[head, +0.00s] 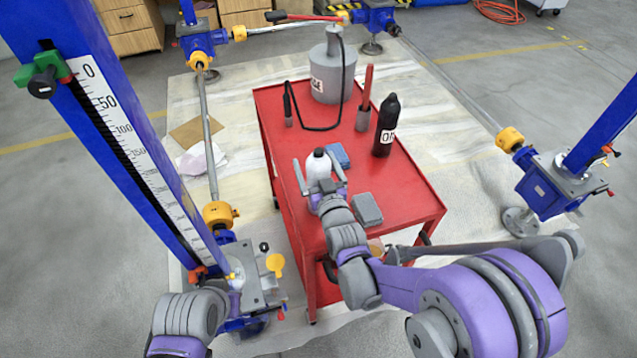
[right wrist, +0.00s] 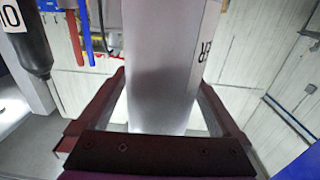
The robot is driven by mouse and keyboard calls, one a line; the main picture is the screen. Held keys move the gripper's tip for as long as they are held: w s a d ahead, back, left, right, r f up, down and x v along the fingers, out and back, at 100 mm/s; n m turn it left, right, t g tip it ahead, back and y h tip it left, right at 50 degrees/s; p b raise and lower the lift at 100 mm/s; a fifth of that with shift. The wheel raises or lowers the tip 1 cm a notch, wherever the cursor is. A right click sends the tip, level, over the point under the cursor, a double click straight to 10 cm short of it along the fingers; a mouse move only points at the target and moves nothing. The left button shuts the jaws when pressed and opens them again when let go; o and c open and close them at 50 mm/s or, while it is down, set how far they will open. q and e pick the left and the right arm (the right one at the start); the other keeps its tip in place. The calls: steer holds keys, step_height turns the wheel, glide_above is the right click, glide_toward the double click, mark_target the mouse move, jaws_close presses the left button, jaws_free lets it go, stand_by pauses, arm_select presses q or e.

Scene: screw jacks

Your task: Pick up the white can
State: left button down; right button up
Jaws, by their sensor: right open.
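The white can (head: 318,166) with a dark cap stands upright on the red cart (head: 405,185). My right gripper (head: 320,177) is at the can, with one finger on each side of it. In the right wrist view, the can's pale body (right wrist: 162,65) with dark lettering fills the middle, between the fingers of my right gripper (right wrist: 160,100). The fingers are open, with a gap on both sides of the can. The can's lower part is hidden by the gripper in the head view. My left arm shows at the lower left, but its gripper cannot be seen.
A black bottle (head: 386,128) stands right of the can. A blue block (head: 338,156) lies just behind it and a grey block (head: 367,209) in front. A large grey canister (head: 332,72) and red-handled tool (head: 366,95) stand farther back. Blue jack columns (head: 120,150) flank the cart.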

jaws_close()
stand_by(0.5)
